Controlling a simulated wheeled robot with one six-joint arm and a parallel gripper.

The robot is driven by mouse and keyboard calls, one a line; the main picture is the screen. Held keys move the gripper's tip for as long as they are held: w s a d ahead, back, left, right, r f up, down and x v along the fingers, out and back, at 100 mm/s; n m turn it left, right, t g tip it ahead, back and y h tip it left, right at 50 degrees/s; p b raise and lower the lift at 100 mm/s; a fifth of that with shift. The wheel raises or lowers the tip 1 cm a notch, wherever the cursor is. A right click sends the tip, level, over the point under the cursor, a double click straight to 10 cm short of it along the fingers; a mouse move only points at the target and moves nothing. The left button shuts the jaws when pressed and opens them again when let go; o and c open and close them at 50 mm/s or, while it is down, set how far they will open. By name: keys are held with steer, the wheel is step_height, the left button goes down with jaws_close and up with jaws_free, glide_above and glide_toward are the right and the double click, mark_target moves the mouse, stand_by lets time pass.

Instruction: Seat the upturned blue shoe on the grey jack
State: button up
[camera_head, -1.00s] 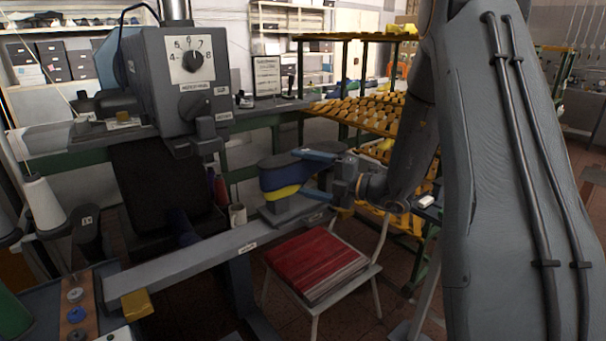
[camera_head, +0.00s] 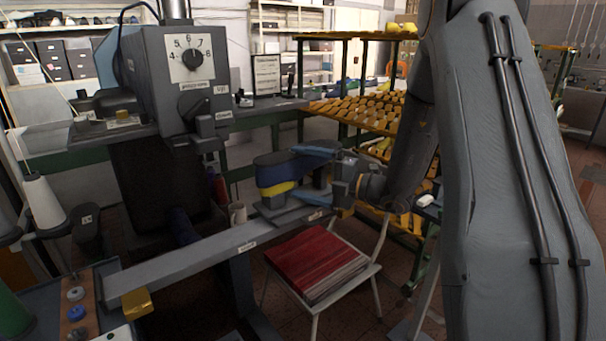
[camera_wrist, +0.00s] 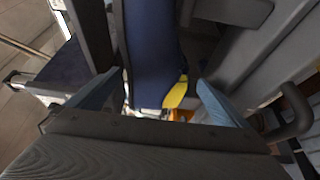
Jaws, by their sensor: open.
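The upturned blue shoe (camera_head: 273,173), with a dark sole on top and a yellow part below, sits at the grey jack (camera_head: 278,210) in the head view. Whether it is fully seated cannot be told. My gripper (camera_head: 302,173) is open at the shoe's right end, one finger high and one low in the picture. In the wrist view, the blue shoe (camera_wrist: 152,50) runs between the two spread fingers of my gripper (camera_wrist: 161,80), with a yellow patch at its right edge. The jack's contact with the shoe is mostly hidden.
A long grey beam (camera_head: 190,262) runs below the jack. A chair with a red stack (camera_head: 315,265) stands in front.

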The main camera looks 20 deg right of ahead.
steer(key=b+v, duration=0.1)
steer(key=v, duration=0.6)
steer(key=shift+s+d+b, duration=0.25)
steer(key=shift+d+b, duration=0.05)
steer(key=shift+r, duration=0.1)
